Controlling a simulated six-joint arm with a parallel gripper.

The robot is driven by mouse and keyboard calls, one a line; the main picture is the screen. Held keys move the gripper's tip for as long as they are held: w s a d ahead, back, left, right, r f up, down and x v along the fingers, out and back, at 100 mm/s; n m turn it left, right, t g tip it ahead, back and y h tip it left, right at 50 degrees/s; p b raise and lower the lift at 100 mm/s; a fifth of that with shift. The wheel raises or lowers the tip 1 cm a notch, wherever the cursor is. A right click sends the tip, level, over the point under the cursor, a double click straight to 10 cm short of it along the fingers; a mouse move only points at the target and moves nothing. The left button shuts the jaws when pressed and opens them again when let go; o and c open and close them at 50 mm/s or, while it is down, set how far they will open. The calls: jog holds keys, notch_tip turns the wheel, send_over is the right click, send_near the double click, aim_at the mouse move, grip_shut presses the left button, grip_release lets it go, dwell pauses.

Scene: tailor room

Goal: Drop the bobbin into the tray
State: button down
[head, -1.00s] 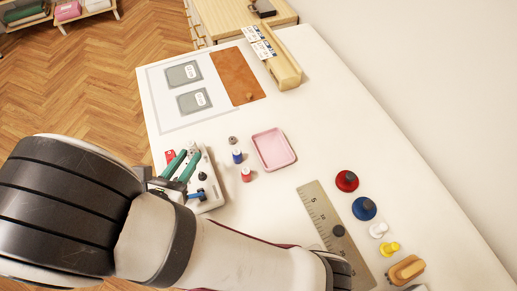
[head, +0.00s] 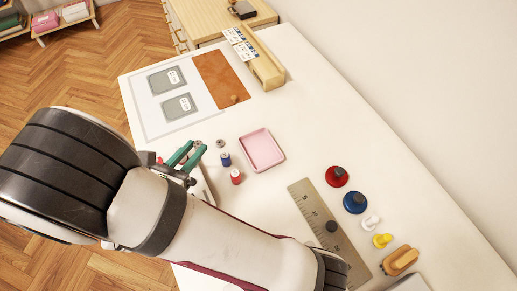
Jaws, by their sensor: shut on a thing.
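My gripper (head: 187,154), with teal fingers, is left of the pink tray (head: 262,150) and apart from it. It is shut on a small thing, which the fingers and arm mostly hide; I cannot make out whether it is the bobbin. The tray is shallow, rectangular and looks empty. A small grey round piece (head: 220,143) stands on the table between my gripper and the tray. Below it stand a blue spool (head: 225,160) and a red spool (head: 236,177).
A white holder (head: 203,190) is partly hidden behind my arm. Right of the arm lie a metal ruler (head: 311,209), a red knob (head: 337,176) and a blue knob (head: 355,202). A brown leather piece (head: 220,78) lies at the back. The white table around the tray is mostly clear.

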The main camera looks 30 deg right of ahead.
jog(key=w+d+f+m+g+h, duration=0.1)
jog(key=w+d+m+g+h, duration=0.15)
jog(key=d+m+g, duration=0.95)
jog(key=d+f+n+t, duration=0.1)
jog(key=f, duration=0.1)
jog(key=d+f+n+t, duration=0.2)
jog(key=d+f+n+t+h, duration=0.1)
jog(key=d+f+n+t, duration=0.1)
jog(key=shift+s+d+f, duration=0.2)
jog(key=shift+s+f, duration=0.05)
jog(key=shift+s, duration=0.15)
jog(key=c, duration=0.6)
grip_release()
jog(key=v, duration=1.5)
jog(key=shift+a+r, duration=0.3)
